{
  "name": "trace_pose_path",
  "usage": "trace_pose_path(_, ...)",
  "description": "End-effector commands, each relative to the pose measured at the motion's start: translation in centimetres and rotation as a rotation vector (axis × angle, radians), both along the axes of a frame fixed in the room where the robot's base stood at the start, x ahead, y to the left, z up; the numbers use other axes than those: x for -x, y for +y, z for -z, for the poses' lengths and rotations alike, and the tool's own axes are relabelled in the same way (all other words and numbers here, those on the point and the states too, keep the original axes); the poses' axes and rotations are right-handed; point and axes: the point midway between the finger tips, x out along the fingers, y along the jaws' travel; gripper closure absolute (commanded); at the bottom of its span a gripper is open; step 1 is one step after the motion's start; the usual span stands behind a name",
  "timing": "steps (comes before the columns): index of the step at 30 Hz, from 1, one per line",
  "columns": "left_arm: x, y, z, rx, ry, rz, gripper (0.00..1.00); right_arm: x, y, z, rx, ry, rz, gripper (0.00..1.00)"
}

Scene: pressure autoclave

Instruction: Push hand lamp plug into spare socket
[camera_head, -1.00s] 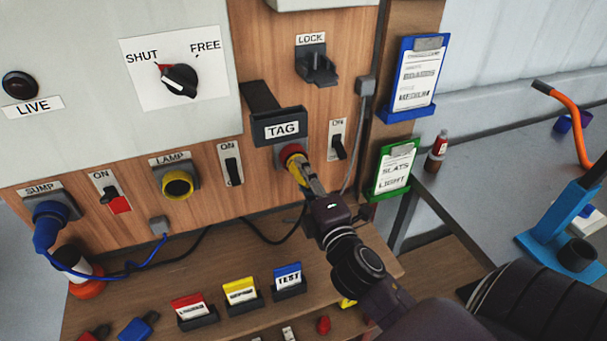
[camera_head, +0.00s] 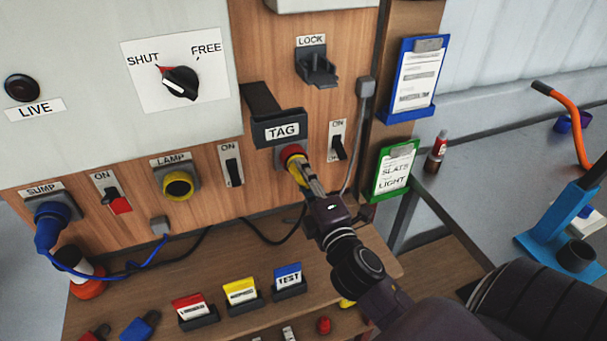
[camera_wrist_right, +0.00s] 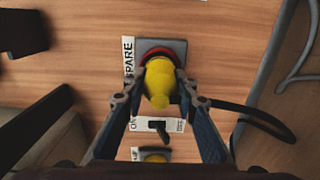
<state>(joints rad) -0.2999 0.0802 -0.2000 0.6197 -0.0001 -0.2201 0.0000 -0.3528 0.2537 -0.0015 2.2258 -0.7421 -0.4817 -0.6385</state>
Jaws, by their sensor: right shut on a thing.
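The yellow hand lamp plug (camera_wrist_right: 161,82) is held between the fingers of my right gripper (camera_head: 304,176), which is shut on it; the plug also shows in the head view (camera_head: 296,170). The plug's front end is at the red-ringed spare socket (camera_head: 290,152), lined up with it and appearing to touch. In the right wrist view the socket's grey plate (camera_wrist_right: 175,46) shows beside the SPARE label (camera_wrist_right: 128,58). The plug hides the socket mouth, so I cannot tell how deep it sits. My left gripper is out of view.
The TAG holder (camera_head: 280,127) juts out just above the spare socket. Switches (camera_head: 231,165) (camera_head: 338,147) flank it. The yellow lamp socket (camera_head: 178,184) is left of it. A black cable (camera_wrist_right: 250,112) runs beside my right gripper. A shelf with card holders (camera_head: 240,292) lies below.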

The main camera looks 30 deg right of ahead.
Motion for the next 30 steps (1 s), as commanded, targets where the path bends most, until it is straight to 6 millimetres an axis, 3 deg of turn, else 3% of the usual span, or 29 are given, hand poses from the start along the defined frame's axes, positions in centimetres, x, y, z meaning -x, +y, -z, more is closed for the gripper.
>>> trace_pose_path(21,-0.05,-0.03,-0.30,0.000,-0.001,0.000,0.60,-0.90,-0.20,-0.06,0.000,-0.001,-0.001,1.00)
trace_pose_path(22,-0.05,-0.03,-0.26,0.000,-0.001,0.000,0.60,-0.86,-0.19,-0.02,0.000,-0.001,-0.001,0.70)
trace_pose_path(27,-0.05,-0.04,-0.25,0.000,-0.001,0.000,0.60,-0.85,-0.18,0.00,0.000,-0.001,-0.001,0.53)
trace_pose_path(30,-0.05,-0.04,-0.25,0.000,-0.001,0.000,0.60,-0.84,-0.19,0.02,0.000,-0.001,0.000,0.53)
